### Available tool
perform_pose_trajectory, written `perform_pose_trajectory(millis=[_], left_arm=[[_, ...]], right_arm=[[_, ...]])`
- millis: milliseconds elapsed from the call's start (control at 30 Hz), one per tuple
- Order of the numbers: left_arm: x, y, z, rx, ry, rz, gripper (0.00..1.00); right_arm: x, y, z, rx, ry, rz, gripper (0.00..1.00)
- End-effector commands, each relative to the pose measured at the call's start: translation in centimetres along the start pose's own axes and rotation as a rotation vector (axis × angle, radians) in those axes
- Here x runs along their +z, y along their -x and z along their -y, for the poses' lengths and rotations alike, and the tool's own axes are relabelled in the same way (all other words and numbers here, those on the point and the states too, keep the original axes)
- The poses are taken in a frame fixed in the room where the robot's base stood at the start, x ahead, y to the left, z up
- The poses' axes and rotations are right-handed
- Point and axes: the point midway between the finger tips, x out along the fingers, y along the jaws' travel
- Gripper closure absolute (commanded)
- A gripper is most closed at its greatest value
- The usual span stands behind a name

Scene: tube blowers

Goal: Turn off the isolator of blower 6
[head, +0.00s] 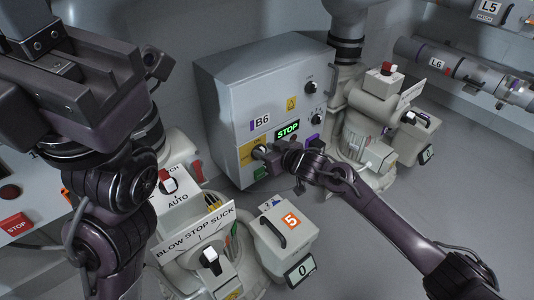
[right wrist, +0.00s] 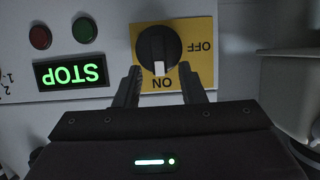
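The grey blower cabinet marked B6 (head: 262,123) stands in the middle of the head view. Its isolator is a black rotary knob (right wrist: 158,47) on a yellow plate (right wrist: 204,68), seen upside down in the right wrist view. The knob's white mark points to ON; OFF is at the plate's right side. My right gripper (right wrist: 160,82) is open in front of the panel, its fingertips apart at either side of the knob's ON end. In the head view, it hides part of the plate (head: 246,154). My left arm fills the head view's left; its fingertips cannot be made out.
A green STOP display (right wrist: 71,73) and red (right wrist: 40,37) and green (right wrist: 84,29) buttons are beside the isolator. Blower 5 (head: 284,235) stands at the front, with a BLOW STOP SUCK sign (head: 195,232). Another blower (head: 365,130) is right of the cabinet. Floor at right is clear.

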Motion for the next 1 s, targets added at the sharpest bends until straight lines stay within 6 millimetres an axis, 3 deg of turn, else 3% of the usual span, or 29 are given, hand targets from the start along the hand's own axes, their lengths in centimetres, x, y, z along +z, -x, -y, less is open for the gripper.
perform_pose_trajectory(millis=[167, 433, 867, 1000], left_arm=[[0.01, -0.05, 0.02, 0.000, 0.000, 0.000, 1.00], [0.00, -0.04, 0.02, 0.000, -0.001, 0.000, 1.00], [0.05, -0.56, -0.03, 0.002, 0.009, -0.004, 1.00], [0.89, 0.41, 0.02, -0.011, 0.024, 0.037, 1.00]], right_arm=[[-0.04, 0.02, 0.01, 0.000, 0.000, 0.000, 0.64], [-0.01, 0.04, 0.00, 0.000, 0.000, 0.000, 0.99], [-0.15, 0.11, 0.37, 0.024, 0.062, 0.002, 1.00], [-0.12, 0.14, 0.70, 0.057, 0.140, 0.003, 1.00]])
